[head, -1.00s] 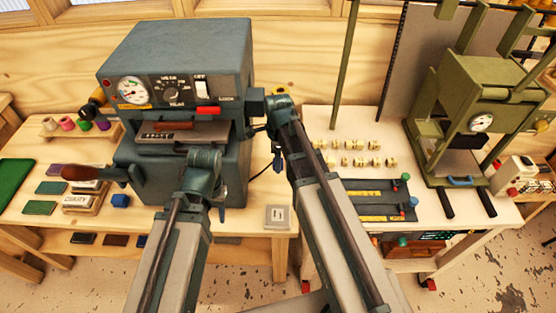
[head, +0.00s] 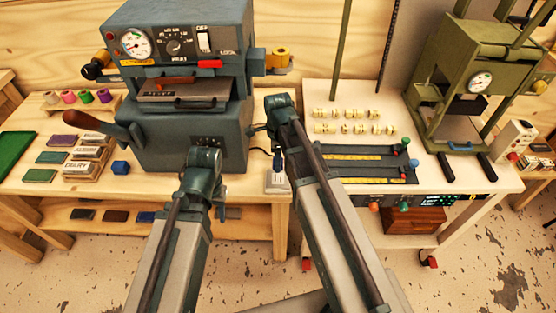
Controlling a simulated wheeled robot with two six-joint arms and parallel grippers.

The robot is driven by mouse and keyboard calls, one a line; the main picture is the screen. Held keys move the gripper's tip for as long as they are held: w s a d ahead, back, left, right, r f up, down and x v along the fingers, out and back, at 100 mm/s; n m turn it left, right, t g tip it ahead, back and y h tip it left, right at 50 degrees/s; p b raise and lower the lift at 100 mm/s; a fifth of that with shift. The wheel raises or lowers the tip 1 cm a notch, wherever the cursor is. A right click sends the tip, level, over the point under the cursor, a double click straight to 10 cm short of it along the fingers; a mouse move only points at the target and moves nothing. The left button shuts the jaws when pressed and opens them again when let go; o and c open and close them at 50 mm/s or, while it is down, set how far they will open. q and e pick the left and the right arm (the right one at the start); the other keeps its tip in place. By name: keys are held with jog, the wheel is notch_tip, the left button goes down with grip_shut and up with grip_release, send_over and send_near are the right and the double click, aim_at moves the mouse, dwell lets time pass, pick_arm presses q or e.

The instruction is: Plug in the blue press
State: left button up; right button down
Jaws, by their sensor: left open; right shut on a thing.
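The blue press (head: 180,65) is a large blue-grey machine on the left bench, with a gauge, a dial, a white switch and a red lever on its front. My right gripper (head: 277,152) is shut on a dark blue plug (head: 278,166), held upright with a dark cable behind it. The plug is directly over the pale square socket plate (head: 277,185) at the bench's right edge. Its tip appears at the plate, but I cannot tell whether it is inserted. My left gripper (head: 219,200) is open and empty in front of the press base, left of the socket plate.
The right bench holds brass type pieces (head: 350,128), a dark rail tray (head: 360,164) and a green press (head: 468,80).

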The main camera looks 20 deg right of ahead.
aim_at(278, 178)
jog(key=shift+w, duration=0.1)
notch_tip(278, 178, down, 6)
jog(key=b, duration=0.6)
jog(key=shift+r, duration=0.1)
jog(key=shift+f+b, duration=0.55)
jog(key=shift+f, duration=0.1)
dwell(1.9)
jog(key=shift+c, duration=1.3)
grip_release()
jog(key=shift+r, duration=0.1)
jog(key=shift+r, duration=0.1)
notch_tip(278, 178, up, 14)
jog(key=p, duration=1.4)
